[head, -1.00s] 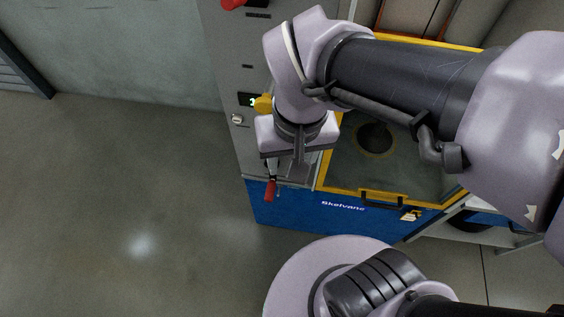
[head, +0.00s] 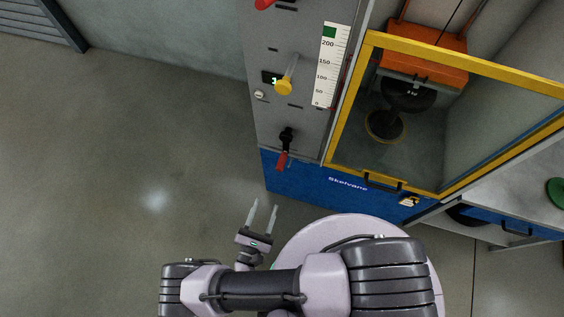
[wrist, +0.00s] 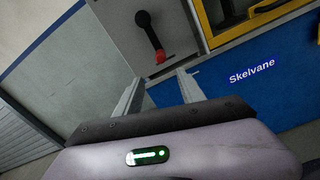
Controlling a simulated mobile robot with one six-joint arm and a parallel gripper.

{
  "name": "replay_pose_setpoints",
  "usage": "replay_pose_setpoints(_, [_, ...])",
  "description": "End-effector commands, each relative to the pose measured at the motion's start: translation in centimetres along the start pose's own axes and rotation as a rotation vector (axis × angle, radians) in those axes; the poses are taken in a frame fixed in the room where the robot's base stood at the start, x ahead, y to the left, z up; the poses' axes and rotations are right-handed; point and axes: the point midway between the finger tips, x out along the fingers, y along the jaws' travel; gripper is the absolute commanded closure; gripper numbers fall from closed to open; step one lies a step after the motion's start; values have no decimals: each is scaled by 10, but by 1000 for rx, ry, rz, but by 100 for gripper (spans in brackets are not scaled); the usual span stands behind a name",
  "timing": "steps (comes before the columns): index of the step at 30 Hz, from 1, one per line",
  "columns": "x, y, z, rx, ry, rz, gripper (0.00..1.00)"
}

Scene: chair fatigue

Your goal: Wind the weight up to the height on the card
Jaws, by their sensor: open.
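My gripper (head: 266,204) is open and empty, in front of the machine and apart from it. In the wrist view its two fingers (wrist: 159,76) point toward the machine, with the crank beyond them. The crank has a black arm (head: 287,136) and a red grip (head: 282,161), which hangs down on the grey panel; its red grip also shows in the wrist view (wrist: 160,57). A white scale (head: 326,77) marked up to 200 has a green patch at its top. An orange block (head: 431,57), perhaps the weight, is behind the yellow-framed door. I cannot make out a height card.
The yellow door frame (head: 345,105) and its black handle (head: 370,181) are right of the crank. A yellow knob (head: 284,87), a small display and a red knob (head: 264,3) are above it. The floor (head: 110,140) at left is clear.

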Motion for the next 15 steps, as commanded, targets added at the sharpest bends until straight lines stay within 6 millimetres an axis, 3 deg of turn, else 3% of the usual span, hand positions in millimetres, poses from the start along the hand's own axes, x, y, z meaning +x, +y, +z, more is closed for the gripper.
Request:
replay_pose_setpoints(9, [92, -5, 0, -1, -3, -17, 54])
replay_pose_setpoints(15, [139, -4, 0, 1, -2, -14, 54])
